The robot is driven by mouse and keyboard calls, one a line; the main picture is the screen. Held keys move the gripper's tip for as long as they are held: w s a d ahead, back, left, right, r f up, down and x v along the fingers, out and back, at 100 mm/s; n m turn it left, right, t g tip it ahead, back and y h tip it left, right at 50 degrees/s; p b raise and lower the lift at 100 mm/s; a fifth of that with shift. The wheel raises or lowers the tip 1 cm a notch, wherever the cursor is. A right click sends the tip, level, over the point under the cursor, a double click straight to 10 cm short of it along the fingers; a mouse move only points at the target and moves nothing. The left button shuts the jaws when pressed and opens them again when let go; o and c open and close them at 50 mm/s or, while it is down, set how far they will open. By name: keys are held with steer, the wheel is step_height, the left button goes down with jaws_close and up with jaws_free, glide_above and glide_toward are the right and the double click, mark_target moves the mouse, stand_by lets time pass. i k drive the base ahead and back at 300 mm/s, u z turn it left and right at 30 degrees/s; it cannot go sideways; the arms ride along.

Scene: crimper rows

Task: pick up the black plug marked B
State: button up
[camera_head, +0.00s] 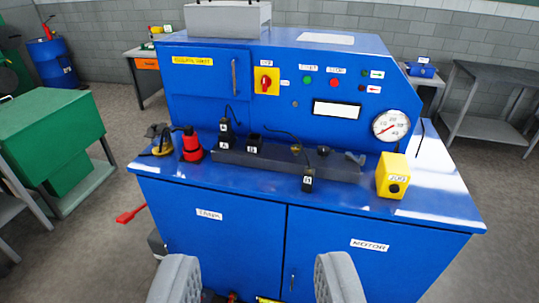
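A black plug (308,182) with a small white label hangs at the front of the dark rail, near the worktop's front edge. Its letter looks like B but is too small to be sure. A thin black cable runs from it up to the left. Another black plug (226,130) stands upright at the socket labelled A. The socket labelled B (254,144) is beside it on the rail and looks empty. My gripper (257,282) is open and empty at the bottom of the picture, its two grey fingers wide apart. It is in front of the cabinet, nearer and lower than the plugs.
The blue console (250,215) has a sloped panel with switches and a gauge (391,125). On its worktop are a red-and-black item (191,146), a yellow box (392,176) and a dark rail (285,160).

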mark_target(308, 175)
steer(key=i, duration=1)
